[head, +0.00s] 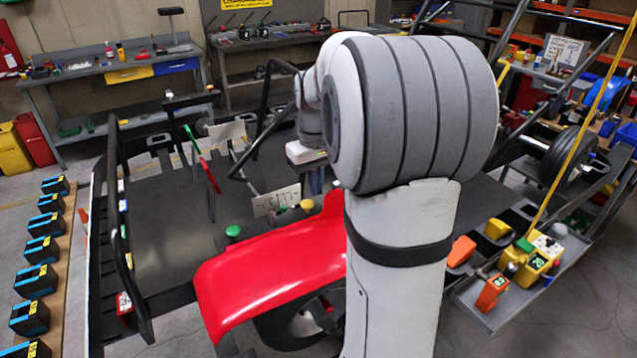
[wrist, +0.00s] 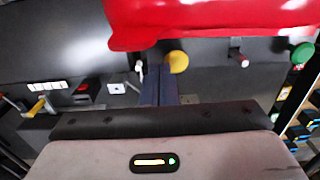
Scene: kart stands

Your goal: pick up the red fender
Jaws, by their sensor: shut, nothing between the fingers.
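The red fender (head: 268,270) is a glossy curved panel over a wheel on the near side of the kart. My arm hides its right part in the head view. In the wrist view the fender (wrist: 215,18) spans the top of the picture, beyond my fingertips. My gripper (wrist: 159,62) is shut and empty, pointing toward the fender's edge, and looks apart from it. In the head view my gripper (head: 315,183) is partly behind my arm, above the kart deck and beyond the fender.
A yellow knob (wrist: 178,61) is right beside my fingertips. A green knob (wrist: 302,53) stands to the right. The kart's dark deck (head: 160,220) carries upright bars and a white sign (head: 277,200). A side tray (head: 490,318) holds orange and yellow boxes.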

